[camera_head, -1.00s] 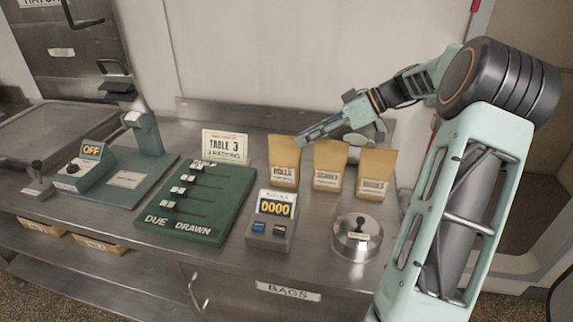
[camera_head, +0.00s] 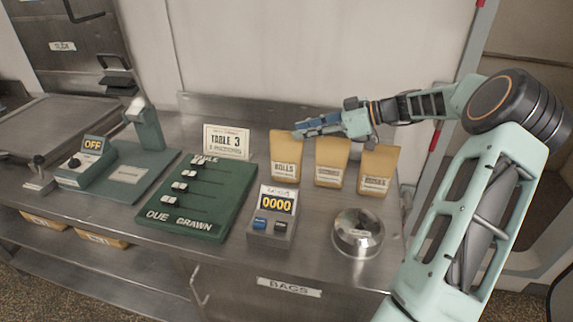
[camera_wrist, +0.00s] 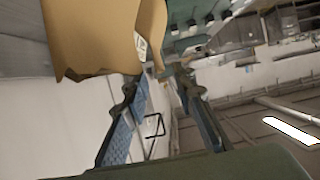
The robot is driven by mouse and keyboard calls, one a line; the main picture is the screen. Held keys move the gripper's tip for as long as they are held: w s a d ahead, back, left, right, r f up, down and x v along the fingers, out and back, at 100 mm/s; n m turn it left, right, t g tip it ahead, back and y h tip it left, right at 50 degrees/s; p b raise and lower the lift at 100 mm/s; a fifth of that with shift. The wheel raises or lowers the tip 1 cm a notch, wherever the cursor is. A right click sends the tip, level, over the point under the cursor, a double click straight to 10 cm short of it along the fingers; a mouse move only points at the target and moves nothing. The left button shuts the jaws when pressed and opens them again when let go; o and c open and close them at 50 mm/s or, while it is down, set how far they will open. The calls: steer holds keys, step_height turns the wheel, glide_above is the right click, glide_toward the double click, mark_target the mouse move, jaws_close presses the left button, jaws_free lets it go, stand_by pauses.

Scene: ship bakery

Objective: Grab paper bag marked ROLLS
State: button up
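The tan paper bag marked ROLLS (camera_head: 285,170) stands upright on the steel counter, leftmost of three bags. My gripper (camera_head: 299,130) is at its upper right edge, overlapping the bag's top in the head view; contact cannot be told. In the wrist view the two fingers of my gripper (camera_wrist: 158,82) are spread apart with nothing between them. A tan bag (camera_wrist: 92,35) fills the upper left there, beyond the left finger. Its label is mostly out of sight, so the wrist view alone does not show which bag it is.
Two more tan bags, a middle one (camera_head: 331,165) and a right one (camera_head: 375,172), stand close beside it.

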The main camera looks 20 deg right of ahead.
mark_target(289, 133)
steer(key=shift+x, duration=1.55)
steer(key=shift+c, duration=0.5)
jaws_close()
steer(key=shift+r, duration=0.1)
